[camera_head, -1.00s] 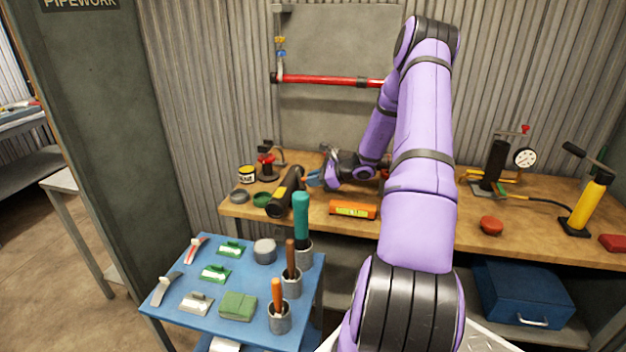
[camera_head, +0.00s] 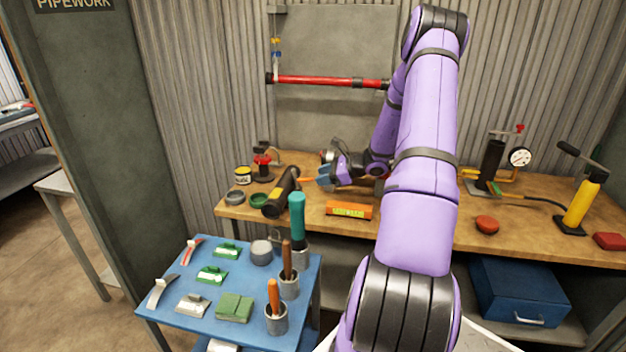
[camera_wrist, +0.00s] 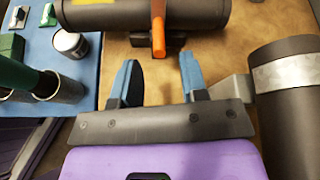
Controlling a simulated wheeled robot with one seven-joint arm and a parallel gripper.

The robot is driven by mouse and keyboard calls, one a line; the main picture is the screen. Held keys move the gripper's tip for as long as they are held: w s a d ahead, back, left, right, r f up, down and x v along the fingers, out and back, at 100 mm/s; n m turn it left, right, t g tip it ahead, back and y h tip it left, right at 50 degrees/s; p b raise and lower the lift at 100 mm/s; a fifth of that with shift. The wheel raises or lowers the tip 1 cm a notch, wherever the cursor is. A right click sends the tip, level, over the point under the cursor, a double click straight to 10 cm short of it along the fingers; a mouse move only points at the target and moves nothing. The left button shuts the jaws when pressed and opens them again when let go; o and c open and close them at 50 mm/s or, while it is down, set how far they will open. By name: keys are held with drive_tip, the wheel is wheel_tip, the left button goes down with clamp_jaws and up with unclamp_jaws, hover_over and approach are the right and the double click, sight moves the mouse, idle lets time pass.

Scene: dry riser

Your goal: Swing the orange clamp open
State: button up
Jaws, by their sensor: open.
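The orange clamp lever (camera_wrist: 158,36) shows in the wrist view as a narrow bar, sticking out from a dark cylinder (camera_wrist: 120,12) toward my gripper. My gripper (camera_wrist: 158,72) has its two blue fingers spread apart. The lever's end lies just ahead of the gap between the fingertips, apart from them. In the head view, a small orange piece (camera_head: 308,180) shows between the black cylinder with a yellow band (camera_head: 281,194) and my gripper (camera_head: 324,178).
Left of the cylinder are a grey ring (camera_head: 235,197) and a red valve (camera_head: 262,162). An orange level (camera_head: 348,210) lies in front of my gripper. A blue tool table (camera_head: 200,318) stands at front left. A grey banded pipe (camera_wrist: 287,100) is close on the right in the wrist view.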

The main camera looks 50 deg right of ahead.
drive_tip(key=shift+v, duration=2.8)
drive_tip(key=s+a+r+n+g, duration=0.1)
drive_tip(key=a+r+n+g, duration=0.3)
drive_tip(key=a+r+n, duration=0.75)
drive_tip(key=s+a+r+n+g, duration=0.1)
drive_tip(key=a+r+n+g, duration=0.3)
drive_tip(key=a+r, duration=0.85)
drive_tip(key=s+a+r+n+t+h, duration=0.1)
drive_tip(key=s+a+r+n+h, duration=0.1)
drive_tip(key=s+a+n, duration=0.4)
drive_tip(key=s+a+r+n+h, duration=0.3)
drive_tip(key=s+a+n, duration=0.3)
drive_tip(key=s+a, duration=0.4)
drive_tip(key=s+h, duration=0.1)
drive_tip(key=s, duration=0.2)
drive_tip(key=shift+s+a+t, duration=0.35)
drive_tip(key=shift+t, duration=0.05)
drive_tip(key=shift+r+n, duration=0.1)
drive_tip(key=shift+n, duration=0.15)
